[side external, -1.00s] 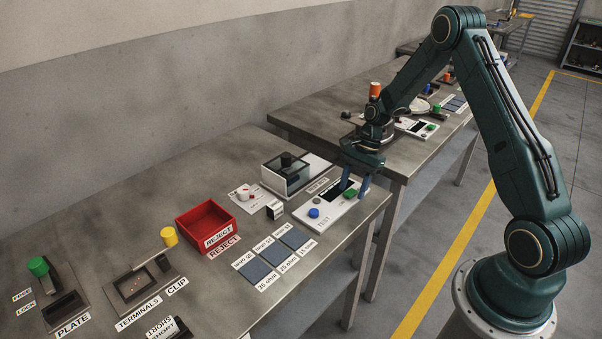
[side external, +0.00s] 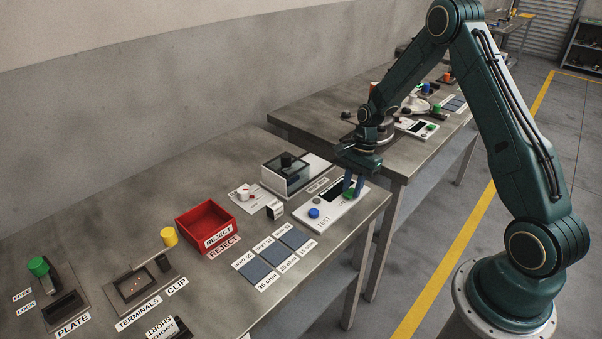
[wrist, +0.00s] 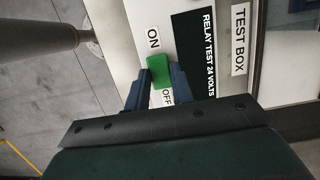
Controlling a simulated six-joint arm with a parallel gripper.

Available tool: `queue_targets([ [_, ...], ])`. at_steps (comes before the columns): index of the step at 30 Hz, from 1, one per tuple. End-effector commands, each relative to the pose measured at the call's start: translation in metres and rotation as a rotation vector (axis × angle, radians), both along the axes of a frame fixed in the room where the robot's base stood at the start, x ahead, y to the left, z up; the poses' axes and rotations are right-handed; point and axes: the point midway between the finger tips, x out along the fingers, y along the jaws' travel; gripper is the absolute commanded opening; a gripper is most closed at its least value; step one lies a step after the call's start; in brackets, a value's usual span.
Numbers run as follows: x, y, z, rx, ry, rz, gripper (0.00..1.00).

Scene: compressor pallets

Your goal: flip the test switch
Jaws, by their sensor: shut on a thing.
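The white test box (side external: 327,208) lies at the right end of the near bench, with a dark display and a blue button (side external: 314,213). Its green switch (side external: 348,194) sits near the right edge. In the wrist view the green switch (wrist: 159,70) stands between the ON label (wrist: 153,38) and the OFF label (wrist: 167,97). I cannot tell which way it is set. My gripper (wrist: 160,77) points down with a blue finger on each side of the switch, shut on it. In the side view my gripper (side external: 354,186) partly hides the switch.
A clear-lidded box (side external: 287,176) stands behind the test box. A red reject tray (side external: 206,224) and dark labelled pads (side external: 276,257) lie to the left. A second bench (side external: 300,117) stands behind, across a gap.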

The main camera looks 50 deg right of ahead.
Motion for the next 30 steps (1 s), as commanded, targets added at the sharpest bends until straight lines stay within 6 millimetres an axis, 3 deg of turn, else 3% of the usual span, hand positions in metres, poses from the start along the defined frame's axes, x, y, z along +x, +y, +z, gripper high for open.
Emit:
queue_targets([
  [12,-0.0002,0.0078,0.0003,-0.212,0.001,0.002,0.01],
  [24,-0.0002,0.0069,0.0008,-0.242,-0.001,0.000,0.01],
  [25,-0.0002,0.0069,0.0008,-0.241,-0.001,0.000,0.26],
  [28,-0.0002,0.0069,0.0009,-0.241,-0.001,0.000,0.45],
  [30,-0.0002,0.0069,0.0008,-0.241,-0.001,0.000,0.45],
])
